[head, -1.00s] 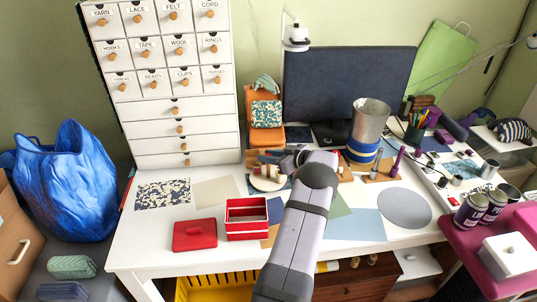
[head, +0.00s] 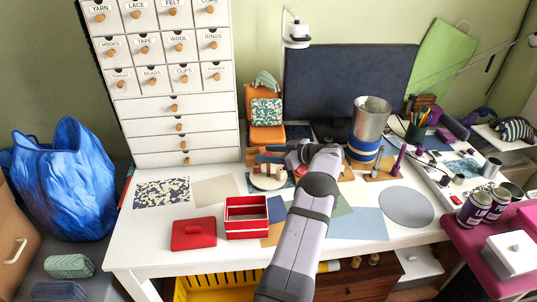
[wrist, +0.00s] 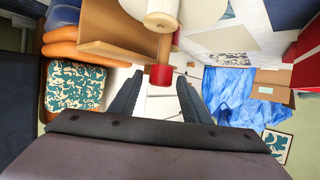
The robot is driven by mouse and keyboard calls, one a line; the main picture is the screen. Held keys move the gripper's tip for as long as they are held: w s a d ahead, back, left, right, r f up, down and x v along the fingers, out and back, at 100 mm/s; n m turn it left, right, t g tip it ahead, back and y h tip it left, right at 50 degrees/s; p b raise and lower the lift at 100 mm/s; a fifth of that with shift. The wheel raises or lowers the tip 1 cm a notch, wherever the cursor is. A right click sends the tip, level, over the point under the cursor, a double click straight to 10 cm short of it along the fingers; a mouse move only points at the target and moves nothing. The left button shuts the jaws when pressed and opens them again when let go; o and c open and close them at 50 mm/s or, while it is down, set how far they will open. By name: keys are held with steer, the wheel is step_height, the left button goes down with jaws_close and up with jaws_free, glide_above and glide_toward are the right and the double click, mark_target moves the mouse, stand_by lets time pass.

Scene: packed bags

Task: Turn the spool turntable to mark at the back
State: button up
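The spool turntable (head: 266,184) is a cream disc on the white desk, left of my gripper in the head view. Small spools stand on it, one with red on it. In the wrist view part of the pale disc (wrist: 200,10) shows at the top. A cream-and-red spool (wrist: 162,20) with a red end points down toward my fingers. My gripper (wrist: 160,84) is open, its two dark fingers apart. The red end is at the gap between the fingertips; I cannot tell whether they touch it. The back mark cannot be made out.
An orange stack with a patterned cushion (head: 266,112) stands behind the turntable. The drawer cabinet (head: 170,120) is at left, a monitor (head: 345,85) and metal can (head: 371,118) at right. An open red box (head: 247,208) and red lid (head: 194,234) lie in front.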

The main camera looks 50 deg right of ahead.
steer(key=shift+s, duration=0.1)
steer(key=b+v, duration=0.1)
steer(key=v, duration=0.6)
stand_by(0.4)
steer(key=shift+a+f+m+t+h+b, duration=0.55)
steer(key=shift+f+m+h+b, duration=0.25)
steer(key=shift+h, duration=0.45)
steer(key=shift+a+f+m+t+h+b, duration=0.5)
steer(key=shift+m+h, duration=0.45)
steer(key=shift+h, duration=0.35)
steer(key=shift+a+f+m+t+h+b, duration=0.55)
steer(key=shift+f+m+h, duration=0.25)
steer(key=shift+h, duration=0.45)
steer(key=shift+p+x, duration=0.5)
steer(key=shift+x, duration=3.2)
